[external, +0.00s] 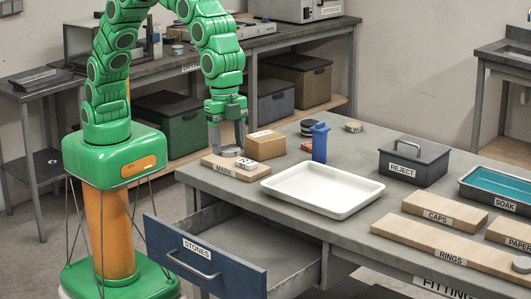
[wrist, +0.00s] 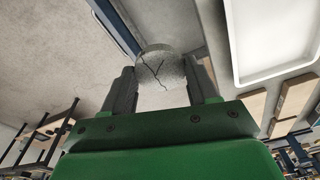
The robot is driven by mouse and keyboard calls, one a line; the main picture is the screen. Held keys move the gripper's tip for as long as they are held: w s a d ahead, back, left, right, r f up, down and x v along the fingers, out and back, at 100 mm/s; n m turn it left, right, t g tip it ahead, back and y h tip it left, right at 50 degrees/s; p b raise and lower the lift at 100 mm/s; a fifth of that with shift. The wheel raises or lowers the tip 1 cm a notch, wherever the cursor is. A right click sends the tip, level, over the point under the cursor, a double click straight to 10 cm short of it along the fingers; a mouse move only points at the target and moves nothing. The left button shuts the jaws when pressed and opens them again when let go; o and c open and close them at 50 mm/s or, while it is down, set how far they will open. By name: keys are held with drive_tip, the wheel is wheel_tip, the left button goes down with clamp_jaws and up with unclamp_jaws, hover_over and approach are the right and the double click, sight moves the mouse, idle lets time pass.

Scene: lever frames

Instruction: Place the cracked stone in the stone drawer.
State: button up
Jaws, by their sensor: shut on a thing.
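My gripper (external: 228,146) is shut on the cracked stone (wrist: 160,70), a round grey disc with dark branching cracks. The wrist view shows the stone between the two fingertips (wrist: 162,84). In the external view the stone (external: 231,151) shows low between the fingers, over the back of the board labelled MARK (external: 222,172); I cannot tell how high it is above it. The stone drawer, labelled STONES (external: 225,262), is pulled out at the table's front left. Its visible inside looks empty, with part hidden by its blue front.
A white tray (external: 322,208) lies right of the drawer. A cardboard box (external: 265,146), a blue bottle (external: 320,143) and a small white labelled thing (external: 245,164) stand near my gripper. A REJECT box (external: 413,163) and boards labelled CAPS (external: 465,216) and RINGS (external: 485,264) are farther right.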

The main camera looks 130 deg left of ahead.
sight(231, 258)
wheel_tip(231, 258, down, 33)
drive_tip(key=shift+r, duration=0.15)
idle(0.6)
drive_tip(key=o, duration=1.1)
drive_tip(key=s+a+r, duration=0.1)
drive_tip(key=s+r, duration=0.3)
drive_tip(key=r, duration=0.4)
drive_tip(key=s+a+r+g, duration=0.1)
drive_tip(key=s+r, duration=0.3)
drive_tip(key=r, duration=0.4)
drive_tip(key=s+a+r, duration=0.1)
drive_tip(key=s+r, duration=0.3)
drive_tip(key=r, duration=0.4)
drive_tip(key=s+a+r+n, duration=0.1)
drive_tip(key=s+r, duration=0.3)
drive_tip(key=s, duration=0.8)
drive_tip(key=s+a+r+n+g, duration=0.1)
drive_tip(key=s+r, duration=0.4)
drive_tip(key=s, duration=0.7)
drive_tip(key=s+a+r+n+g, duration=0.1)
drive_tip(key=s+r, duration=0.3)
drive_tip(key=s, duration=0.8)
drive_tip(key=shift+s+a+r, duration=0.15)
drive_tip(key=shift+s+a, duration=0.05)
drive_tip(key=shift+a, duration=0.25)
drive_tip(key=shift+s+a+r, duration=0.1)
drive_tip(key=shift+s+a, duration=0.05)
drive_tip(key=shift+a, duration=0.25)
